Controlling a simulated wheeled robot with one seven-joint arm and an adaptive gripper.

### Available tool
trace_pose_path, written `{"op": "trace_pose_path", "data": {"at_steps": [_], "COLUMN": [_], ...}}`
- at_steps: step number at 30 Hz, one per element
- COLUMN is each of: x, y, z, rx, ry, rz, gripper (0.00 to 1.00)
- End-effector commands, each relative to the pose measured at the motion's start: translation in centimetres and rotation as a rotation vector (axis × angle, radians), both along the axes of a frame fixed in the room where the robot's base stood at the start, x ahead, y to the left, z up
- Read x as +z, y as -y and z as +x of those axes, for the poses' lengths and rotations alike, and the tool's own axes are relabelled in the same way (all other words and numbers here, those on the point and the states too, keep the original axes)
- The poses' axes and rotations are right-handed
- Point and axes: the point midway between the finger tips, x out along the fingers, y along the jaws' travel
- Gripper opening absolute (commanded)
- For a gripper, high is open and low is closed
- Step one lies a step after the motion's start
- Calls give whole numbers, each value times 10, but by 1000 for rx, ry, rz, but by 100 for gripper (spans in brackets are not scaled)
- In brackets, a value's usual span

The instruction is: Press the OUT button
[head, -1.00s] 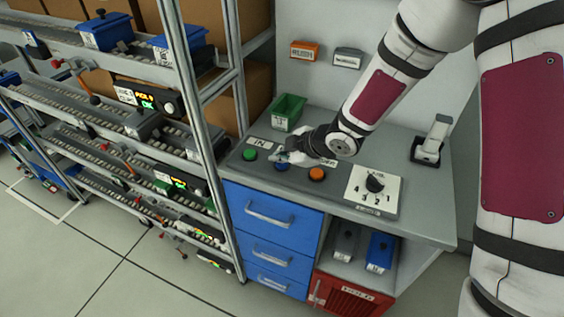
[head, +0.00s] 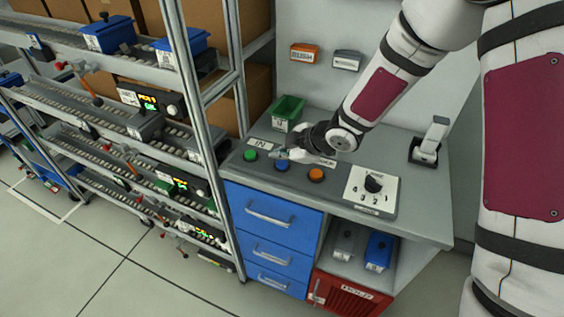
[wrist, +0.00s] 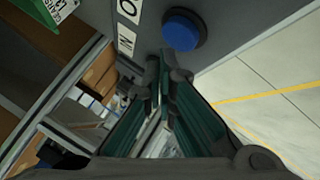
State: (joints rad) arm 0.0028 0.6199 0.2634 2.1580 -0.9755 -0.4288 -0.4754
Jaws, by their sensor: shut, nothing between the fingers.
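The blue button (head: 282,165) sits in the middle of a row of three on the grey control panel, between the green button (head: 250,155) and the orange button (head: 316,175). In the wrist view the blue button (wrist: 183,30) is just beyond my fingertips, beside a white label (wrist: 130,10) whose visible letter looks like O; the rest is cut off. The green button's label (head: 260,144) reads IN. My gripper (head: 281,154) is shut and empty, just above and behind the blue button, seemingly apart from it. Its closed fingertips (wrist: 165,58) show in the wrist view.
A rotary knob (head: 373,184) with numbers is at the panel's right. A green bin (head: 287,112) stands behind the panel, and a grey stand (head: 430,140) at the right. A shelf rack (head: 205,110) rises close on the left.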

Motion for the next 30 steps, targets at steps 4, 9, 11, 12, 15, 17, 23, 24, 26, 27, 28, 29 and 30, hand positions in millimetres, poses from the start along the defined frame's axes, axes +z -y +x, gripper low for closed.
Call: {"op": "trace_pose_path", "data": {"at_steps": [4,9,11,12,15,17,23,24,26,27,28,29,30], "x": [0,1,5,9,19,24,42,45,48,50,50,51,51], "y": [0,0,0,-1,0,0,0,0,0,0,0,0,0], "z": [0,0,0,0,-1,-2,-1,-1,-1,-1,-1,0,0], "rx": [-1,0,-1,0,0,0,0,1,1,0,0,0,0], "ry": [-1,-1,0,0,0,1,1,1,1,1,1,0,0], "rz": [0,1,2,2,2,1,1,2,2,1,1,0,0], "gripper": [0,0,0,0,0,0,0,0,0,0,0,0,0]}}
